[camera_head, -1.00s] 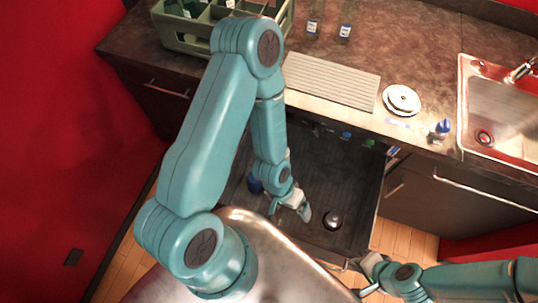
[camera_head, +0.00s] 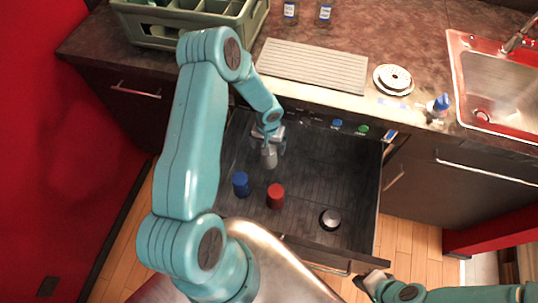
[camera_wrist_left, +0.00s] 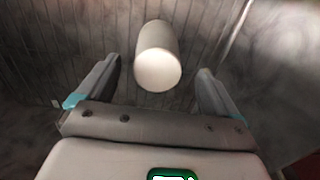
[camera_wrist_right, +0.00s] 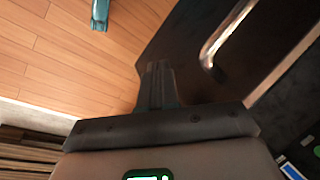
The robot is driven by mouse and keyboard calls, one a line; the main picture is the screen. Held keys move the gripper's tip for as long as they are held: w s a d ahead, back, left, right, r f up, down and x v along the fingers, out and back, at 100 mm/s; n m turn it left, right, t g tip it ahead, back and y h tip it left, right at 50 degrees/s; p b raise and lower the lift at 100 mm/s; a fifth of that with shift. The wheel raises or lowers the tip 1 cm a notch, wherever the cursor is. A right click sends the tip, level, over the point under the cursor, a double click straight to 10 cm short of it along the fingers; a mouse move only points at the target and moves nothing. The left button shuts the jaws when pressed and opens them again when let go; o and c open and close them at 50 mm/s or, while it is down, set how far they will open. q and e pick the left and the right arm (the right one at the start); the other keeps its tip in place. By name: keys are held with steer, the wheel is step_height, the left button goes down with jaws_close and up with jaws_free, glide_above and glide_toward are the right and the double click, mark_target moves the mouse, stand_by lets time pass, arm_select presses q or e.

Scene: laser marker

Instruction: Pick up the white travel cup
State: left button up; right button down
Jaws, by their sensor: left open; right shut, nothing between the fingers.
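The white travel cup (camera_head: 269,159) stands in the open dark drawer, toward its back left. My left gripper (camera_head: 270,147) is over the drawer right at the cup. In the left wrist view the white cup (camera_wrist_left: 158,62) shows between and just beyond the two spread fingers (camera_wrist_left: 160,82), with gaps on both sides. My left gripper is open and not closed on it. My right gripper (camera_head: 366,282) is at the lower right, in front of the drawer. In the right wrist view its fingers (camera_wrist_right: 158,75) are together with nothing between them.
In the drawer (camera_head: 310,165) are a blue cup (camera_head: 240,184), a red cup (camera_head: 275,195) and a round grey-topped object (camera_head: 330,219). A drawer handle (camera_wrist_right: 222,40) lies near my right gripper. A green crate (camera_head: 190,25), drain board (camera_head: 312,66) and sink (camera_head: 497,85) are on the counter.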

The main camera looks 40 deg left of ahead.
mark_target(270, 162)
arm_select(q)
steer(key=f, duration=0.5)
steer(key=shift+d+f, duration=0.2)
steer(key=shift+f, duration=0.2)
steer(key=shift+r, duration=0.1)
steer(key=c, duration=1)
steer(key=shift+c, duration=1.1)
